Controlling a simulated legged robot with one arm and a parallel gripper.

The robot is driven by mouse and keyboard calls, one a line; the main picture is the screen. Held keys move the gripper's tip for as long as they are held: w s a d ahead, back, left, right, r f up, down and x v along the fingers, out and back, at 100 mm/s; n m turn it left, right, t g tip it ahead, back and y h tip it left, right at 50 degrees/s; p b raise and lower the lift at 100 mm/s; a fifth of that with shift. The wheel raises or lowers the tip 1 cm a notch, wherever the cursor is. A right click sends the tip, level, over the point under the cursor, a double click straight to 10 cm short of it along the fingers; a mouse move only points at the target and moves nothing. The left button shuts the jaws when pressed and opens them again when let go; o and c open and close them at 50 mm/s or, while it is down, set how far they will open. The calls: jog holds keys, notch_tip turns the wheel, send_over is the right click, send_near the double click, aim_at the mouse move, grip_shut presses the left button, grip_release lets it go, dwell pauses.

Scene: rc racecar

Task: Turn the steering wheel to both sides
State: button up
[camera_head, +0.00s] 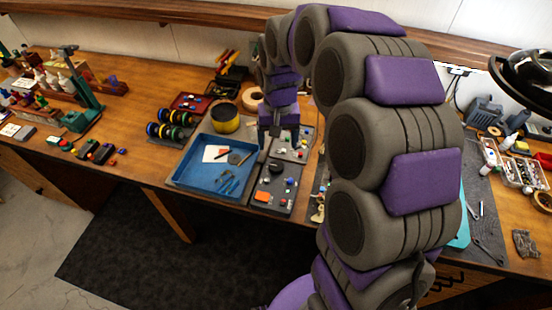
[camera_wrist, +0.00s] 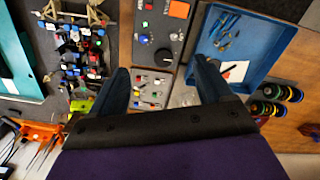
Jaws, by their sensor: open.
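I cannot make out a clear steering wheel or race car. A grey control panel (camera_head: 284,191) lies on the bench with an orange square (camera_wrist: 179,10) and a round black knob (camera_wrist: 163,57) on it; the knob could be the wheel, but I cannot tell. My gripper (camera_wrist: 162,68) is open and empty, its two dark fingers spread on either side of a second panel (camera_wrist: 147,105) with small coloured switches. In the head view, my gripper (camera_head: 280,138) hangs over the panels, right of the blue tray. The gap to the panels is unclear.
The blue tray (camera_head: 180,181) holds paper and small tools, left of the panels. A yellow-black round container (camera_head: 225,118) and coloured wheels (camera_head: 170,133) stand behind it. In the wrist view, small coloured parts (camera_wrist: 85,50) crowd the left. Bare wood (camera_head: 130,97) shows farther left.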

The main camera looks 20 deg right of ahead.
jog(key=m+p, duration=0.1)
send_over(276, 165)
notch_tip(276, 165, down, 3)
notch_tip(276, 165, down, 18)
jog(key=shift+w+r+b, duration=0.1)
jog(key=shift+b, duration=0.5)
jog(key=c, duration=1)
